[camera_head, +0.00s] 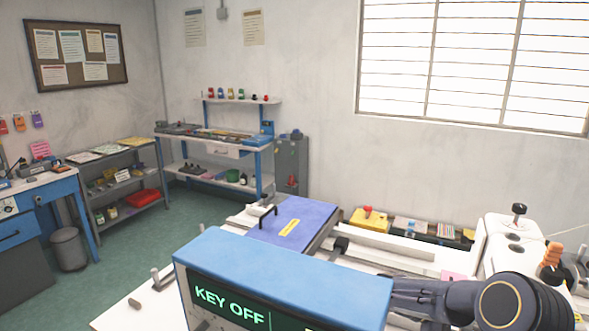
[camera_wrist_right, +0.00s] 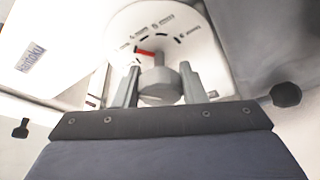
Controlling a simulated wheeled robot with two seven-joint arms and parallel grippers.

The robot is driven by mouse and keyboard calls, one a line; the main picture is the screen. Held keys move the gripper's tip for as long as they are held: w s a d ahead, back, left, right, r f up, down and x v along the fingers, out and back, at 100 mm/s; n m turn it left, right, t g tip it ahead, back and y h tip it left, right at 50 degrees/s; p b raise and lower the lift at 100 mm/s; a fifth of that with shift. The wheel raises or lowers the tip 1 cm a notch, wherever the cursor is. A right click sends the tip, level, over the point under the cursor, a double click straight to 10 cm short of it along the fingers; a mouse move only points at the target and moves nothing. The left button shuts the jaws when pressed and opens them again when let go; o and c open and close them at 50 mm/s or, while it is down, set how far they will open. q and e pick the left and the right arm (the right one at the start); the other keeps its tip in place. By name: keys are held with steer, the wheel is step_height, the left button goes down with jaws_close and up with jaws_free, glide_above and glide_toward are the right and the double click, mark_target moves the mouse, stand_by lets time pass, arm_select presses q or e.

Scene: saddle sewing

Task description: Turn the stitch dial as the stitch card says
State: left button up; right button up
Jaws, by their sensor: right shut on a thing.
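In the right wrist view, the stitch dial (camera_wrist_right: 196,68) is a round white face with dark marks and small lettering that I cannot read. A red pointer (camera_wrist_right: 145,52) on it lies at the upper left of the grey knob (camera_wrist_right: 158,86). My right gripper (camera_wrist_right: 160,78) is shut on this knob, one finger on each side. In the head view my right arm reaches in from the right, and its fingers and the dial are hidden or unclear. I cannot pick out the stitch card for certain. My left gripper is not in view.
A blue box with a green "KEY OFF" display (camera_head: 229,305) stands in front. The white sewing machine (camera_head: 512,243) is at the right, with an orange part (camera_head: 552,254) beside it. A blue-purple panel (camera_head: 297,220) lies on the white table. Shelves stand behind at the left.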

steer(key=shift+f+m+b, duration=0.1)
steer(key=shift+m+b, duration=0.2)
steer(key=shift+b, duration=0.5)
steer(key=shift+m+t+h+b, duration=0.4)
steer(key=shift+m+b, duration=0.3)
steer(key=shift+b, duration=0.75)
steer(key=shift+m+h+b, duration=0.3)
steer(key=shift+m+b, duration=0.1)
steer(key=shift+b, duration=0.5)
